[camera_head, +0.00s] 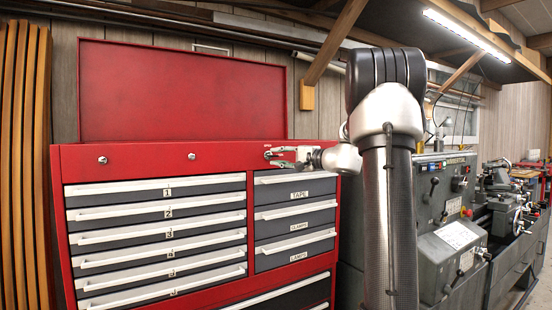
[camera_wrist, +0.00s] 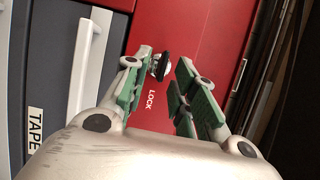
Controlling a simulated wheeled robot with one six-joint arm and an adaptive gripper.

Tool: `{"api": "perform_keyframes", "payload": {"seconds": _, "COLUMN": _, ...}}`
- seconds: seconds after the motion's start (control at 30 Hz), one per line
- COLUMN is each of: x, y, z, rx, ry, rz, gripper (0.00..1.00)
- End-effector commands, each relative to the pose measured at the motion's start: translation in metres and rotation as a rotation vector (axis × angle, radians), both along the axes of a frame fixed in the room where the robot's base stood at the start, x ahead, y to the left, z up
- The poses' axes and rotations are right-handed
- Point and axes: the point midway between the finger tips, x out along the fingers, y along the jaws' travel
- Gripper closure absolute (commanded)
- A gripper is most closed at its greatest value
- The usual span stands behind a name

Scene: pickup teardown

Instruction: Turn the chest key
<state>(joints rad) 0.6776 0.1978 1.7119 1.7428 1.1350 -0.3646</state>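The red tool chest (camera_head: 155,156) stands at the left in the head view with its lid raised. In the wrist view a small round dark-and-silver lock piece (camera_wrist: 160,66), probably the key in its lock, sits on the red panel above the word LOCK (camera_wrist: 150,99). My gripper (camera_wrist: 166,62) is open, with green-padded fingers on either side of this piece, closer on the left finger; I cannot tell whether they touch. In the head view my gripper (camera_head: 273,156) is at the chest's upper right front, where it hides the lock.
White-handled drawers (camera_head: 160,228) fill the chest front, all looking shut; a TAPE drawer (camera_head: 296,186) lies just below my gripper. Two round silver fittings (camera_head: 192,156) are on the red strip to the left. A grey machine (camera_head: 445,215) stands to the right.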

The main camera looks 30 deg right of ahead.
Motion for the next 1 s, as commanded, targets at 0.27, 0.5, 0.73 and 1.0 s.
{"api": "perform_keyframes", "payload": {"seconds": 0.27, "x": -0.058, "y": -0.027, "z": -0.001, "rx": 0.0, "ry": 0.001, "rz": -0.004, "gripper": 0.73}}
{"api": "perform_keyframes", "payload": {"seconds": 0.5, "x": -0.086, "y": -0.039, "z": -0.002, "rx": 0.001, "ry": 0.002, "rz": -0.001, "gripper": 0.73}}
{"api": "perform_keyframes", "payload": {"seconds": 0.73, "x": -0.09, "y": -0.041, "z": -0.002, "rx": 0.0, "ry": 0.002, "rz": 0.001, "gripper": 0.73}}
{"api": "perform_keyframes", "payload": {"seconds": 1.0, "x": -0.09, "y": -0.041, "z": -0.002, "rx": 0.0, "ry": 0.002, "rz": 0.001, "gripper": 0.73}}
